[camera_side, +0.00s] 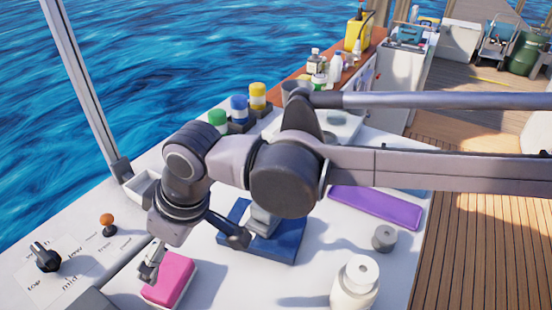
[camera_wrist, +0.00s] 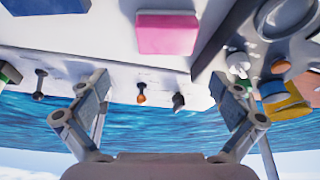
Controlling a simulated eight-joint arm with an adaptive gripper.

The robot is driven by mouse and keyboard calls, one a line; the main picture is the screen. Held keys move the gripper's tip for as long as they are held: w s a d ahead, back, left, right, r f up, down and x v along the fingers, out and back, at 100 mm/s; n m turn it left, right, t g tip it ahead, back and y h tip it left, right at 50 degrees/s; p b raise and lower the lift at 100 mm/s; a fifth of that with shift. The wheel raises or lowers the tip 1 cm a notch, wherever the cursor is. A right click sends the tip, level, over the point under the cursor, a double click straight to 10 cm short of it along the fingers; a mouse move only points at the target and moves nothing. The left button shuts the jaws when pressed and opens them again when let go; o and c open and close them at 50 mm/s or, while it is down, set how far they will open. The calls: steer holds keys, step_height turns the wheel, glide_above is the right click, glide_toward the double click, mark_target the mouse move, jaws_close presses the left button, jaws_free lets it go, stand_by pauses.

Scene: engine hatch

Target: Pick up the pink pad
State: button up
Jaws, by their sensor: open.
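The pink pad (camera_side: 174,278) is a block with a pink top and a pale lower edge. It lies on the white worktop at the front left in the side view. My gripper (camera_side: 149,267) is right by its left end, with the fingers overlapping the pad's edge in the picture; I cannot tell whether they touch it. In the wrist view the pink pad (camera_wrist: 167,35) shows at the top centre, beyond the fingertips. There my gripper (camera_wrist: 160,95) has its two fingers wide apart, with nothing between them.
An orange-knobbed lever (camera_side: 107,222) and a black knob (camera_side: 46,257) stand left of the pad. A blue mat (camera_side: 285,247) with a grey block lies to its right. A purple tray (camera_side: 375,207), grey cylinder (camera_side: 384,238) and white bottle (camera_side: 355,283) are further right.

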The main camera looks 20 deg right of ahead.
mark_target(162, 272)
steer(key=shift+s+a+f, duration=0.2)
steer(key=shift+a+f, duration=0.15)
steer(key=shift+a, duration=0.1)
steer(key=x, duration=0.5)
steer(key=shift+a+f, duration=0.1)
steer(key=shift+f, duration=0.05)
steer(key=shift+a+x, duration=0.1)
steer(key=shift+x, duration=1.15)
steer(key=shift+a+x, duration=0.15)
steer(key=shift+x, duration=1.15)
steer(key=c, duration=1)
